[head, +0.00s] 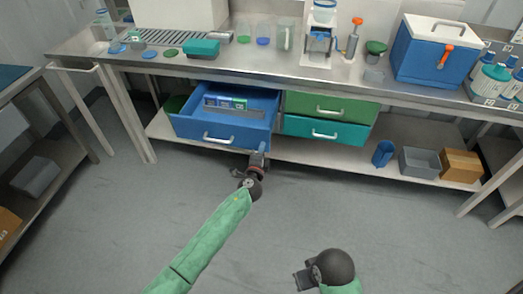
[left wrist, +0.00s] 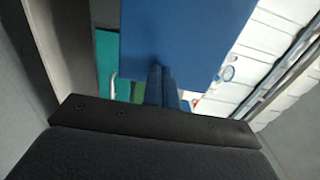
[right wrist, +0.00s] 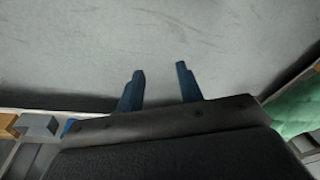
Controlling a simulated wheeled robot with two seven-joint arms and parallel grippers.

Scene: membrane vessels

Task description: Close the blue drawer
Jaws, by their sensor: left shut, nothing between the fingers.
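The blue drawer (head: 222,132) stands pulled out beneath the steel bench, with small boxes (head: 225,102) inside and a white handle (head: 219,139) on its front. My left gripper (head: 262,149) is shut and empty at the right end of the drawer front. In the left wrist view its closed fingers (left wrist: 160,85) meet the edge of the blue panel (left wrist: 180,40); I cannot tell whether they touch it. My right gripper (right wrist: 160,80) is open and empty over the floor, low in the head view (head: 305,278).
A green drawer (head: 330,106) and a teal drawer (head: 325,130) sit right of the blue one. A blue cup (head: 383,153), grey bin (head: 418,162) and brown box (head: 461,166) stand on the lower shelf. The floor (head: 120,220) in front is clear.

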